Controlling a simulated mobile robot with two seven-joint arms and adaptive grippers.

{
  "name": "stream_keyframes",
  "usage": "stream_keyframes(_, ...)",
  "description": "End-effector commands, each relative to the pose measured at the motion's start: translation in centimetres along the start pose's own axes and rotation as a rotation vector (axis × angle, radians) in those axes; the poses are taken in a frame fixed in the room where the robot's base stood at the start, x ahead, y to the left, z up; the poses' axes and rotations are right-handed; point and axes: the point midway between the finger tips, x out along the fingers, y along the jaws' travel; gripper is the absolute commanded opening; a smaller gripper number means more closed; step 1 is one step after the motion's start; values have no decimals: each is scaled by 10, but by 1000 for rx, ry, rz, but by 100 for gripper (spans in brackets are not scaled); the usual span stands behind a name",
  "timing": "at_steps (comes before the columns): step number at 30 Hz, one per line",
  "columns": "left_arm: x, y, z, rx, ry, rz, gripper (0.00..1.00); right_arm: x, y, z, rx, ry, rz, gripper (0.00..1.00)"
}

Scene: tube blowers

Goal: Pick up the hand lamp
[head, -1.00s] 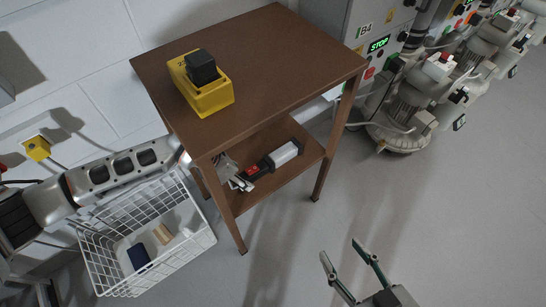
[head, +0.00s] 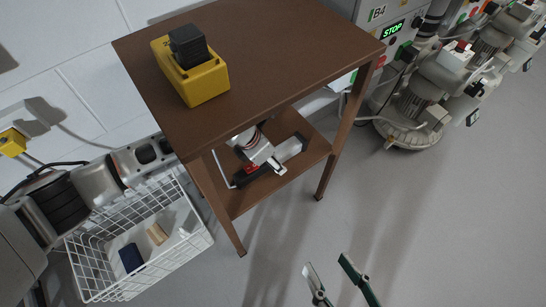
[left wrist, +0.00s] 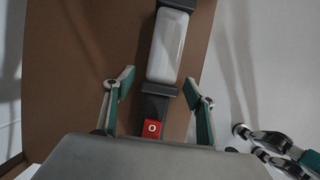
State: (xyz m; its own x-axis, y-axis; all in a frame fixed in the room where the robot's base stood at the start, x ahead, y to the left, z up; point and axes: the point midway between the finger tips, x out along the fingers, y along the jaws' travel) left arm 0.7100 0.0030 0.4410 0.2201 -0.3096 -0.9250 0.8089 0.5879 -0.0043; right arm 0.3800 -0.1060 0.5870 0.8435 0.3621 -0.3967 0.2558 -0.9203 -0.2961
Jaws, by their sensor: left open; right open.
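The hand lamp (head: 291,148), with a long white lens, dark body and red part, lies on the lower shelf of the brown table. In the head view my left gripper hides part of it. The left wrist view shows the lamp (left wrist: 167,45) running lengthwise, its red end with a white ring nearest the wrist. My left gripper (left wrist: 158,88) is open, its fingers on either side of the lamp's dark body, with gaps visible. In the head view the left gripper (head: 268,163) is under the tabletop. My right gripper (head: 325,262) is open and empty above the floor.
The brown tabletop (head: 290,60) overhangs the shelf, with legs at its corners. A yellow box with a black block (head: 190,75) stands on top. A white wire basket (head: 85,270) stands left. Machines (head: 440,80) stand at right; the floor between is clear.

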Motion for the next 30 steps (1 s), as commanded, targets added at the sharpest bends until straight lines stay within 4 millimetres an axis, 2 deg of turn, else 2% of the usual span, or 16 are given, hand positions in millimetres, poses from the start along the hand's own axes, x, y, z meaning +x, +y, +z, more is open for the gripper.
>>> stream_keyframes(8, 0, 2, 3, 2, -5, 4, 56, 0, -2, -2, 13, 7, -3, 47)
stream_keyframes(14, 0, 2, 3, 2, -4, 4, 6, 0, 0, -1, 8, 5, -3, 47)
stream_keyframes(15, 0, 2, 3, 2, -4, 4, 4, 0, 0, -1, 7, 4, -3, 47)
stream_keyframes(30, -8, 8, 4, 1, -6, 8, 4, 0, 1, -7, -24, 10, 1, 47)
